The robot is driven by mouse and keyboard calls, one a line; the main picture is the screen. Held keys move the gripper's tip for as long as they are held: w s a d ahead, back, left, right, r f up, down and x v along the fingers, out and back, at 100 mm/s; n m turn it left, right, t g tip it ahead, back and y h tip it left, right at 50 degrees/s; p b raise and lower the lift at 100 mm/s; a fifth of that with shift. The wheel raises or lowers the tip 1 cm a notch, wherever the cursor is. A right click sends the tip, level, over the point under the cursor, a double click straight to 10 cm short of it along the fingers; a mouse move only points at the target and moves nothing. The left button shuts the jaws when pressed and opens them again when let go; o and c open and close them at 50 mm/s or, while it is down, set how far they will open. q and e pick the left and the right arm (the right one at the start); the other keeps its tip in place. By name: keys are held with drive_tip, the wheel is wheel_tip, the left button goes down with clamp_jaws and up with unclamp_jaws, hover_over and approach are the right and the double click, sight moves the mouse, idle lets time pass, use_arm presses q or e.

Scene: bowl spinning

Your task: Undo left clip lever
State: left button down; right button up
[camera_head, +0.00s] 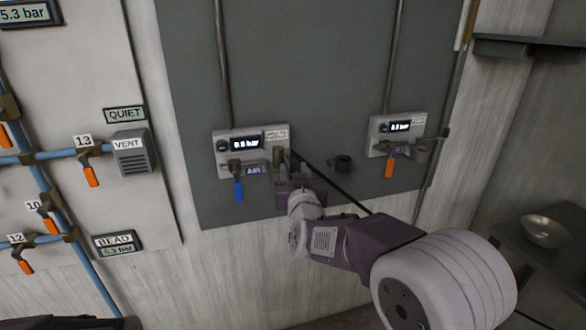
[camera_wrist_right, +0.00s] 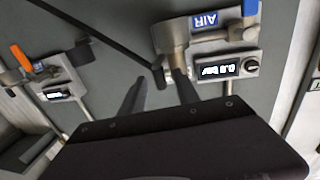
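The left wall unit (camera_head: 225,140) has a small display, a blue lever (camera_head: 238,190) hanging down and an AIR label. A metal fitting (camera_head: 278,157) sits at its right side, and a black hose runs from there down to the right. My right gripper (camera_head: 290,188) is just below this fitting. In the right wrist view the fitting (camera_wrist_right: 170,42) is beyond the fingertips. Its small dark lever end (camera_wrist_right: 159,74) shows near the gap between my right gripper's fingers (camera_wrist_right: 158,82), which stand apart. I cannot tell whether they touch it. My left gripper is out of view.
A second wall unit (camera_head: 398,124) with an orange lever (camera_head: 389,167) is to the right. A dark round holder (camera_head: 343,163) is on the panel between them. Pipes and orange-handled valves (camera_head: 91,176) are at left. A metal bowl (camera_head: 545,231) sits on a shelf at right.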

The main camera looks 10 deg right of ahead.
drive_tip(key=shift+w+d, duration=0.2)
drive_tip(key=shift+w, duration=1.05)
clamp_jaws()
idle(0.4)
